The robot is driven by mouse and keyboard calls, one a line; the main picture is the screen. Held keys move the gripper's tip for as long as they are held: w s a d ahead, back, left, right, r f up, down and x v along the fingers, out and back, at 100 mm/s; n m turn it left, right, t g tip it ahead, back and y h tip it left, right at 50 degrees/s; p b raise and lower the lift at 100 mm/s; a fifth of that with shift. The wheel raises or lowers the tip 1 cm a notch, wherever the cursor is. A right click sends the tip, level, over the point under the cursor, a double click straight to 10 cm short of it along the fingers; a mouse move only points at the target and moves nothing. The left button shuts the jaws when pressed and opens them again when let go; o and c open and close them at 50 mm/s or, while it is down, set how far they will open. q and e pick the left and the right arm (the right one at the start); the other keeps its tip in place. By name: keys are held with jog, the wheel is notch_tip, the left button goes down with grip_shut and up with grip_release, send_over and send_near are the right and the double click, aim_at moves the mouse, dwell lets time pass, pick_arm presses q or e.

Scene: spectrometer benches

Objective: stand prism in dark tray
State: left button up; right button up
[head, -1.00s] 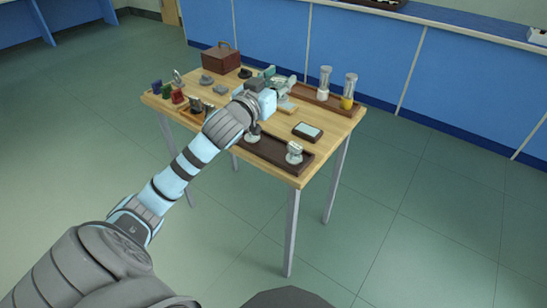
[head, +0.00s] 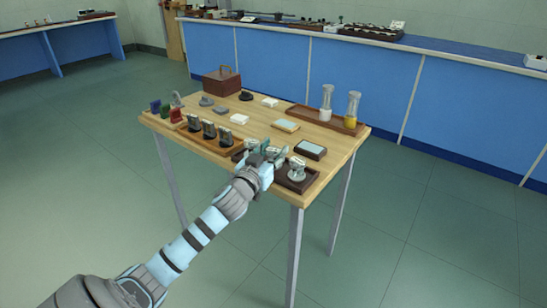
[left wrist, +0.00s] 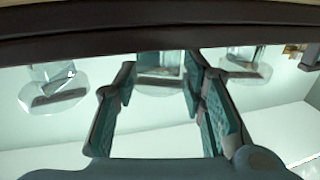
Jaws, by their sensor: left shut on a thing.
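The dark tray (head: 311,179) lies along the near right edge of the wooden table. A clear prism on a pale round base (head: 297,171) stands in its right end. My left gripper (head: 276,153) is over the tray's middle, left of that prism. In the left wrist view, my left gripper (left wrist: 160,88) is shut on a prism (left wrist: 160,62) held between its teal pads. Another prism (left wrist: 55,85) shows to the left and one (left wrist: 245,65) to the right, both apart from the fingers. Whether the held prism's base touches the tray is hidden. My right gripper is out of view.
An orange-brown tray (head: 182,130) with several dark-based pieces is to the left. A black-framed pad (head: 310,149) lies close behind the dark tray. A brown tray (head: 302,115) with two tall cylinders (head: 327,102) stands farther back. A brown box (head: 221,82) is at the back left.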

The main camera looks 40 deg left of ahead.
pick_arm(q)
jog(key=o, duration=1.2)
jog(key=shift+o, duration=0.2)
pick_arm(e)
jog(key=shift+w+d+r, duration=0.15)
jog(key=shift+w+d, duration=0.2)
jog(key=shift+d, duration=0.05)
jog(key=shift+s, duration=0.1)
